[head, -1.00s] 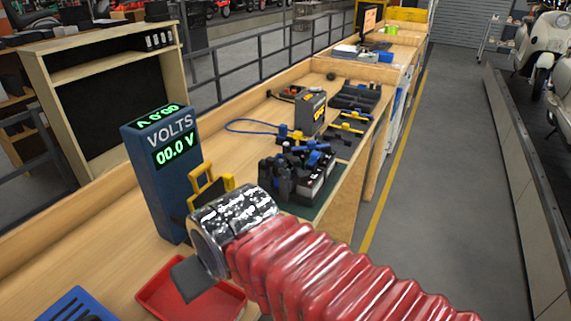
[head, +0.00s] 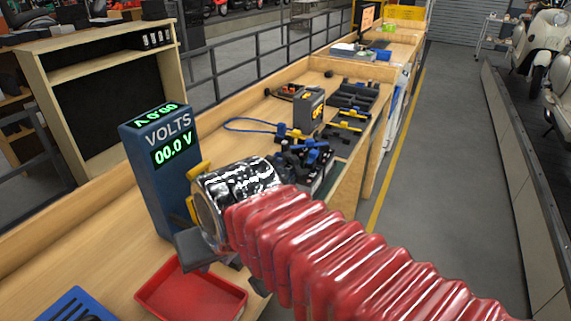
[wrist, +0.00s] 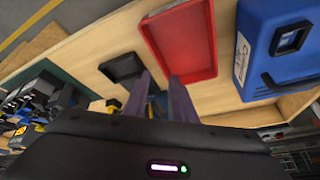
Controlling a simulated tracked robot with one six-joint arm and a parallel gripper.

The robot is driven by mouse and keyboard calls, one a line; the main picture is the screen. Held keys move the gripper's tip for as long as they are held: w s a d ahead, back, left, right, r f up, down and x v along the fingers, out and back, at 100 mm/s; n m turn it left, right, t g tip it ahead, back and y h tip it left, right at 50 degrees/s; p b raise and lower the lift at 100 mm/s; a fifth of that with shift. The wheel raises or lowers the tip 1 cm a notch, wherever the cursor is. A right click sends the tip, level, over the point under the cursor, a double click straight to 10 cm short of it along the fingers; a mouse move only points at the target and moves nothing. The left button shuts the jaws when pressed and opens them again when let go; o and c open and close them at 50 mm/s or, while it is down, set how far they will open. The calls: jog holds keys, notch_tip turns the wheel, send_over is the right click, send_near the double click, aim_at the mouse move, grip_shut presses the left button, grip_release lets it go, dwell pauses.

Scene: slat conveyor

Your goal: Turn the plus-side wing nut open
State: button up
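The cluster of dark blocks with blue and yellow parts (head: 308,160) stands on the bench beyond my arm, partly hidden by it. It also shows at the left edge of the wrist view (wrist: 35,95). I cannot make out the plus-side wing nut or its position; the parts are too small. My gripper (head: 195,250) is over the near bench, in front of the blue voltmeter and above the red tray, well apart from the cluster. In the wrist view its two fingers (wrist: 158,80) stand apart with nothing between them.
The blue voltmeter (head: 160,190) reads 00.0 V, close behind my gripper. A red tray (head: 190,295) lies below it. The wrist view also shows a small black tray (wrist: 122,68) and a blue case (wrist: 278,45). A grey box (head: 309,108) stands farther along the bench.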

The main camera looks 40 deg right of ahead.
jog(key=w+d+r+m+g, duration=0.1)
jog(key=w+d+r+m, duration=0.4)
jog(key=d+m, duration=0.3)
notch_tip(320, 180, up, 6)
jog(key=m+y, duration=0.2)
jog(key=m, duration=2)
send_over(286, 169)
jog(key=s+d, duration=0.2)
jog(key=s, duration=0.3)
jog(key=shift+r, duration=0.2)
jog(key=x, duration=1.4)
jog(key=shift+s+d, duration=0.1)
jog(key=shift+d, duration=0.15)
jog(key=shift+h, duration=0.3)
jog(key=shift+c, duration=0.4)
grip_shut()
